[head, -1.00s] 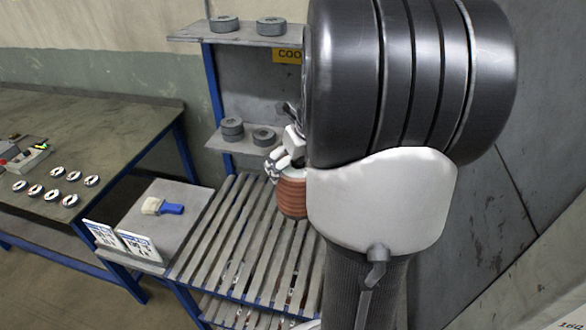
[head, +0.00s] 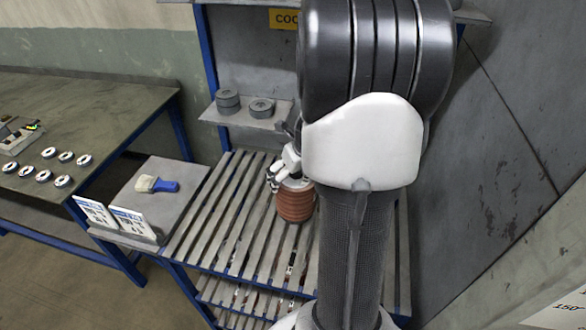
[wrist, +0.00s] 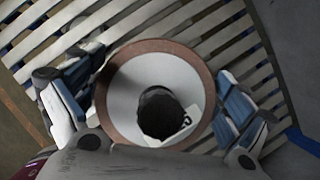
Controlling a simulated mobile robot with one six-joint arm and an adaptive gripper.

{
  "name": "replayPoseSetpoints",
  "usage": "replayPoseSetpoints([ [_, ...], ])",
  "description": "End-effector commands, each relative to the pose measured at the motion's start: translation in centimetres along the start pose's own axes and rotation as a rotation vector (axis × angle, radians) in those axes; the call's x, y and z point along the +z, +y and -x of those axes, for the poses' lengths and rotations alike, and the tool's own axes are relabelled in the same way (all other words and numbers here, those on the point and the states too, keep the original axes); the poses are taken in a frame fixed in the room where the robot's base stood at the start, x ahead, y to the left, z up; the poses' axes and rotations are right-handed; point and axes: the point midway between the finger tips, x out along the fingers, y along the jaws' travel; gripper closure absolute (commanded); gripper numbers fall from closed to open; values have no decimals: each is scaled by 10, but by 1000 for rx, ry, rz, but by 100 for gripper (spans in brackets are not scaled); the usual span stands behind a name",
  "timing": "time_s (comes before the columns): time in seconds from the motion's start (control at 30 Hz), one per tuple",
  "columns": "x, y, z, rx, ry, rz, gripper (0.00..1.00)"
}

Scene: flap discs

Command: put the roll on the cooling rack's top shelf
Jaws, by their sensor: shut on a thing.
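The roll (head: 295,204) is a reddish-brown ribbed cylinder. My gripper (head: 287,184) is shut on it and holds it upright over the slatted top shelf (head: 236,215) of the cooling rack. In the wrist view the roll (wrist: 118,82) shows from above as a brown ring around a white face with a dark centre hole. My gripper's fingers (wrist: 155,105) press on its left and right sides, with slats behind it. Whether its underside touches the slats cannot be told. My arm hides the right part of the rack in the head view.
Behind the slats, a small grey shelf (head: 243,118) holds dark discs. A workbench (head: 120,95) with several small discs stands farther left. The left slats are clear.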

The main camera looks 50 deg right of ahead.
Motion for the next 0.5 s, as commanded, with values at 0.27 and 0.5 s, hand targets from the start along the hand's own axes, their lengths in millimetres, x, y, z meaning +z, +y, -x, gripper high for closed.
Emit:
replayPoseSetpoints([
  [0.27, -3, -1, -11, -4, -6, 0, 73],
  [0.5, -4, -1, -14, -4, -5, 0, 73],
])
